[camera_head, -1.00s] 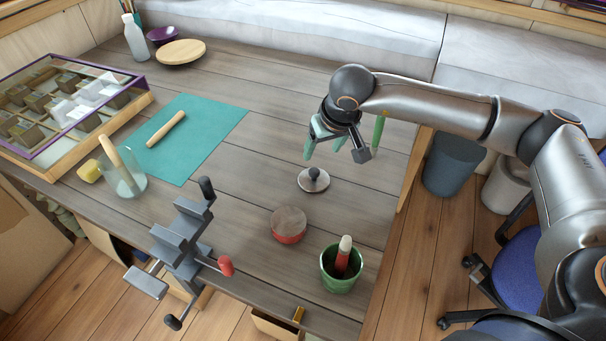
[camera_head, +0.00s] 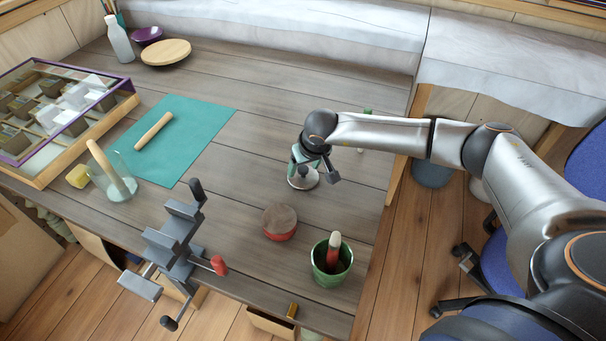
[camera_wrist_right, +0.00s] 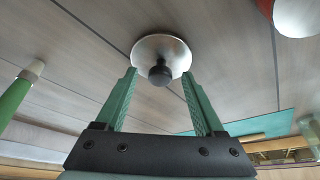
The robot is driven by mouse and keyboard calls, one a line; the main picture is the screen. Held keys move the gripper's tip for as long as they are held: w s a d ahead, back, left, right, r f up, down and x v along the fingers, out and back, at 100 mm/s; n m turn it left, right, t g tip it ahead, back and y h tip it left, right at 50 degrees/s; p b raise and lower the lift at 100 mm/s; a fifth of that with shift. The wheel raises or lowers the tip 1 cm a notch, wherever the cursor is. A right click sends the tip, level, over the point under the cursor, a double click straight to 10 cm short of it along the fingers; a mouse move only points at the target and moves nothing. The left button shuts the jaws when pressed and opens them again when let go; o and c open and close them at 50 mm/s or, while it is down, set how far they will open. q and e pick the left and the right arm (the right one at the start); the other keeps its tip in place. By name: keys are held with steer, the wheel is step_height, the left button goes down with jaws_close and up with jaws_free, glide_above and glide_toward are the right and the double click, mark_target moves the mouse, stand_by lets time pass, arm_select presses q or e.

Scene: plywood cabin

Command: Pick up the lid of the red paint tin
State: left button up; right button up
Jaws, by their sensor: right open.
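The lid (camera_head: 304,183) is a pale metal disc with a dark round knob, lying flat on the grey table; it also shows in the right wrist view (camera_wrist_right: 146,48), with its knob (camera_wrist_right: 160,75). My right gripper (camera_head: 305,168) is low over the lid and partly hides it in the head view. In the wrist view its green fingers (camera_wrist_right: 159,76) are apart, with the knob between the tips and no contact visible. My left gripper is not in view.
A vise (camera_head: 175,235) is at the front edge. A teal mat (camera_head: 195,135) with a wooden rod lies left. A green upright object is behind my right arm. Table behind the lid is clear.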

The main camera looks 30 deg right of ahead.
steer(key=shift+c, duration=0.2)
jaws_close()
stand_by(0.4)
